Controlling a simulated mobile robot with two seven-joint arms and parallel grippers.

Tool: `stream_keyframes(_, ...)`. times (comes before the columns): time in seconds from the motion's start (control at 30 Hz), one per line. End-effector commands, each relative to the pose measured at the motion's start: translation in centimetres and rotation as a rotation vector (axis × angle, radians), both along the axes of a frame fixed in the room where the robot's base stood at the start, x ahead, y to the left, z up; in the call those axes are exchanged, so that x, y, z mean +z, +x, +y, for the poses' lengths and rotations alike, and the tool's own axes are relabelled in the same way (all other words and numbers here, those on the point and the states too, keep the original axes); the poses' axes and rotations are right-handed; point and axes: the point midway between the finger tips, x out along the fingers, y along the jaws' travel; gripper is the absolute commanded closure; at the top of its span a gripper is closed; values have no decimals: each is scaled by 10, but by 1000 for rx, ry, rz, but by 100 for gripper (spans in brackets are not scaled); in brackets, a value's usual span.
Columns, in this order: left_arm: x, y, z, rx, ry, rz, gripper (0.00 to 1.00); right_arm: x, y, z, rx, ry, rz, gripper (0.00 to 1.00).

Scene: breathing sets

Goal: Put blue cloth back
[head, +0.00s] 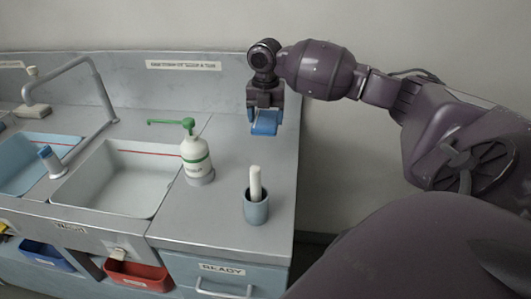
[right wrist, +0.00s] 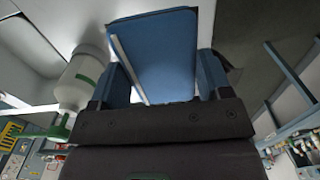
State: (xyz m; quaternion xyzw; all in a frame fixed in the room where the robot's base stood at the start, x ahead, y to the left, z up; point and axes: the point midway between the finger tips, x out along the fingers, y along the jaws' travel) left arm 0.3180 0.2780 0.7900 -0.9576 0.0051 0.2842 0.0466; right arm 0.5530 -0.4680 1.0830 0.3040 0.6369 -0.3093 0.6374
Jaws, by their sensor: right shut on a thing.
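The blue cloth (head: 264,127) is in my right gripper (head: 265,113), held above the back right part of the grey counter. In the right wrist view the cloth (right wrist: 160,45) shows as a flat blue piece between the two fingers of the right gripper (right wrist: 162,80), with a pale strip along its left side. The gripper is shut on it. My left gripper is in neither view.
A white bottle with a green spout (head: 196,158) stands left of the gripper. A grey-blue cup (head: 257,208) holds a white stick. Two basins lie at the left, with a tap (head: 101,92) behind. The counter's right edge is close to the gripper.

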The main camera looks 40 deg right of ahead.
Motion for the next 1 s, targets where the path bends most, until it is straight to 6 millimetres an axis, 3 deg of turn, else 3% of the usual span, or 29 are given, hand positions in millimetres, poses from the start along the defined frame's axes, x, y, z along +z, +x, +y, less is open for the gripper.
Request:
stream_keyframes(0.1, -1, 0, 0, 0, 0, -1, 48, -29, -1, 1, 0, 2, 3, 48)
stream_keyframes(0.3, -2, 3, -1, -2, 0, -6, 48, -66, 0, 0, 0, 1, 1, 48)
stream_keyframes(0.67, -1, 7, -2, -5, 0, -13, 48, -92, 0, 0, 0, 0, 0, 48)
stream_keyframes(1.0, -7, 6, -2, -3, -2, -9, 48, -138, 0, 1, 1, 1, -1, 48)
